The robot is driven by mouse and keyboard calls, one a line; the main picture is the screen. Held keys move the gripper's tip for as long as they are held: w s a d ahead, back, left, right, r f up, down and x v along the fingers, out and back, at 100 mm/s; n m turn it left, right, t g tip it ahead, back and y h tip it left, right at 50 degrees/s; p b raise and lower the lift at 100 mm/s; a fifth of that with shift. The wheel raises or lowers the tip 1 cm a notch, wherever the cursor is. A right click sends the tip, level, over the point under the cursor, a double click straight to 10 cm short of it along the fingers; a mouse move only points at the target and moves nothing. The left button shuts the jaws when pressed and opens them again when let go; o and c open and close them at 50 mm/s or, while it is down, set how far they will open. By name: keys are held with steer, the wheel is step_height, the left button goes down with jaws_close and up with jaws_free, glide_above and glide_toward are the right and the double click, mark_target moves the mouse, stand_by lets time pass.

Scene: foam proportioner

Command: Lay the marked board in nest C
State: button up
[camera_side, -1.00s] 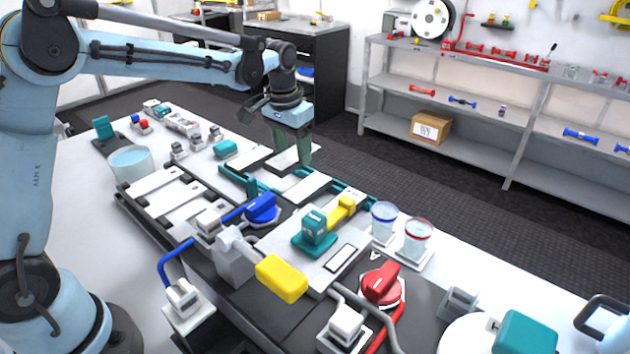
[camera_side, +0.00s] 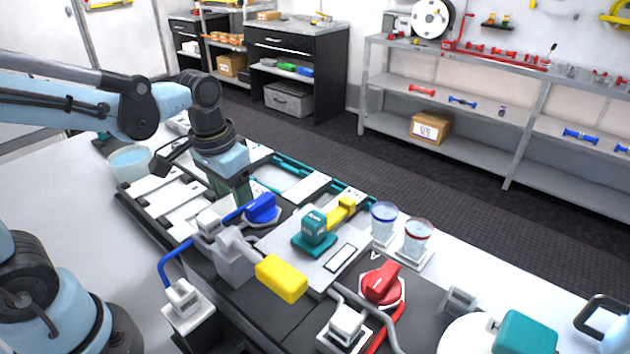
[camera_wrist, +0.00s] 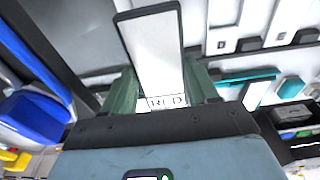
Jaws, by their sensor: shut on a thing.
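My gripper (camera_side: 230,188) is shut on a white board with a dark edge. The held board (camera_wrist: 158,55) shows between the green fingers (camera_wrist: 160,90) in the wrist view, with the mark "RED" at its near end. In the side view, my gripper hangs behind the blue knob (camera_side: 262,208), and the board is mostly hidden. A row of dark nests with white boards (camera_side: 155,184) lies to its left. A teal-framed rack (camera_side: 325,181) lies behind and to the right. I cannot read which nest is C.
The blue knob also shows close on the left of the wrist view (camera_wrist: 35,115). A grey pump block (camera_side: 235,258), a yellow handle (camera_side: 281,278) and a teal block (camera_side: 314,232) stand in front and right. A clear tub (camera_side: 130,160) stands at left.

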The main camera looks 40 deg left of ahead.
steer(key=shift+s+f, duration=0.3)
steer(key=shift+s, duration=0.3)
steer(key=shift+s+f, duration=0.25)
steer(key=shift+s, duration=0.35)
steer(key=shift+f, duration=2.15)
steer(key=shift+f, duration=0.25)
steer(key=shift+f, duration=0.3)
steer(key=o, duration=1.4)
steer(key=shift+c, duration=0.2)
steer(key=shift+r, duration=4)
steer(key=shift+f, duration=0.1)
